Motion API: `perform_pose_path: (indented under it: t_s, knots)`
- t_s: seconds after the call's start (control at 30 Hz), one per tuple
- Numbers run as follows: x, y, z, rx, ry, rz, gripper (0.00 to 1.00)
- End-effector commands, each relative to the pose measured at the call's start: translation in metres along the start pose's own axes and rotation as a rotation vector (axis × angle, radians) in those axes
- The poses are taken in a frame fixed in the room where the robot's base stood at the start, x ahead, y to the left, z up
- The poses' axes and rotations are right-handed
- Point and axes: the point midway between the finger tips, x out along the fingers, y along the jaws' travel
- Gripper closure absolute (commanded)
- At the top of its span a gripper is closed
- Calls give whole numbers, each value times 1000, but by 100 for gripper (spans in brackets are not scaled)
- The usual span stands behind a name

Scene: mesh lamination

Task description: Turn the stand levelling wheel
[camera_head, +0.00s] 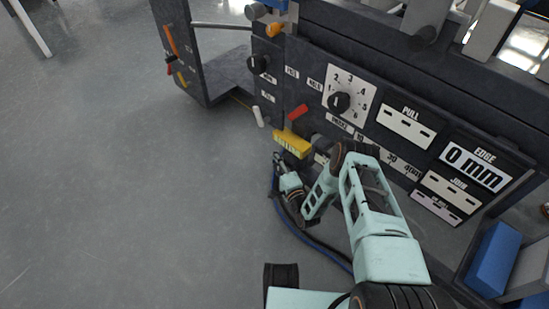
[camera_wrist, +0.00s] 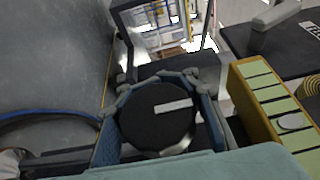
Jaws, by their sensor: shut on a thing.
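The stand levelling wheel (camera_wrist: 150,124) is a dark round disc with a pale bar mark on its face, in the middle of the wrist view. The mark points to the right and lies nearly level. My gripper (camera_wrist: 158,82) is shut on the wheel, with one blue-grey finger on its left side and one on its right. In the head view my gripper (camera_head: 278,160) is low at the machine's front, just left of and below a yellow block. I cannot make out the wheel in the head view.
The yellow block (camera_head: 293,143) stands close to my gripper; it also shows at right in the wrist view (camera_wrist: 262,98). Above are a red handle (camera_head: 298,111), a white handle (camera_head: 258,116) and a numbered dial (camera_head: 340,102). A blue hose (camera_head: 302,235) runs below. The floor at left is clear.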

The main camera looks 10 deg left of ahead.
Motion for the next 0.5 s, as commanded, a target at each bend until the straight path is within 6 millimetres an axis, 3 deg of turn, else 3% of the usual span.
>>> perform_pose_path:
  t_s: [0.5]
  knots:
    - [-6, 12, 0, -85, -2, 225, 100]
